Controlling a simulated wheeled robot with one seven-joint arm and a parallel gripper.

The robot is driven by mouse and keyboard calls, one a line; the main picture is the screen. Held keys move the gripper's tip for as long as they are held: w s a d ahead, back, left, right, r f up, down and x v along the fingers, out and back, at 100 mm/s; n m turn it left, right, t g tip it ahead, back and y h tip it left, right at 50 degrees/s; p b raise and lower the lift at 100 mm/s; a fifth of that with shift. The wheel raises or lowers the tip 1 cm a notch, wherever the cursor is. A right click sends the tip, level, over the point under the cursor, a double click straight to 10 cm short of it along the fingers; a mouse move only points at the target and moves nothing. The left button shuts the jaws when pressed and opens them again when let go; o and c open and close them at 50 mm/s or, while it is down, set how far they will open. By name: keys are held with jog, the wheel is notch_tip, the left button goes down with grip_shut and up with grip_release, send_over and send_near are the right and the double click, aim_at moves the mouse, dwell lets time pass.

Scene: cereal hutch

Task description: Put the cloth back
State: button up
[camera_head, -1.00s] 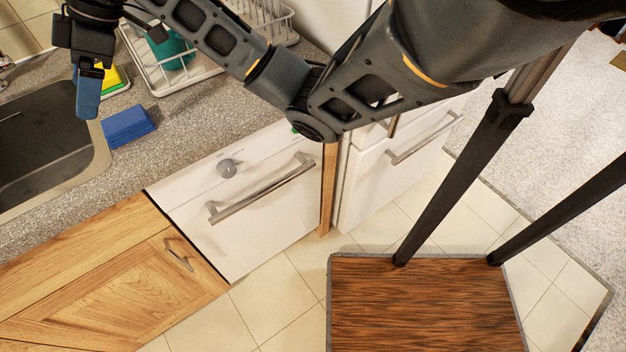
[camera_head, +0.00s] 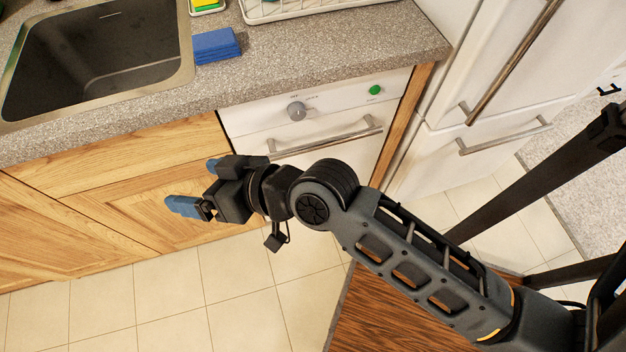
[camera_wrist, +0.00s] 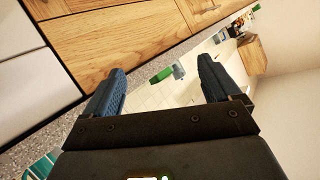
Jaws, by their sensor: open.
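A blue folded cloth (camera_head: 216,46) lies flat on the speckled grey counter, just right of the sink. My gripper (camera_head: 197,186) is below the counter edge, in front of the wooden cabinet doors, pointing left. Its blue-tipped fingers are apart with nothing between them. It is well below the cloth and not touching it. In the wrist view the two fingers (camera_wrist: 162,70) are also spread and empty, with pale floor tiles visible between them. I cannot make out the cloth in the wrist view.
The dark sink (camera_head: 95,55) is at upper left. A yellow sponge (camera_head: 206,3) and white dish rack (camera_head: 300,9) are behind the cloth. A white dishwasher (camera_head: 250,122) and refrigerator (camera_head: 480,75) stand right of the cabinets. Floor tiles at lower left are clear.

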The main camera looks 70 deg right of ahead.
jog(key=s+d+r+n, duration=0.1)
jog(key=s+r, duration=0.1)
jog(key=s, duration=0.6)
jog(key=s+d+r+n+h, duration=0.1)
jog(key=s+r, duration=0.1)
jog(key=s, duration=0.6)
jog(key=s+d+r+n+t, duration=0.1)
jog(key=s+r, duration=0.1)
jog(key=s, duration=0.6)
jog(key=shift+s+d+r, duration=0.35)
jog(key=shift+s+d, duration=0.05)
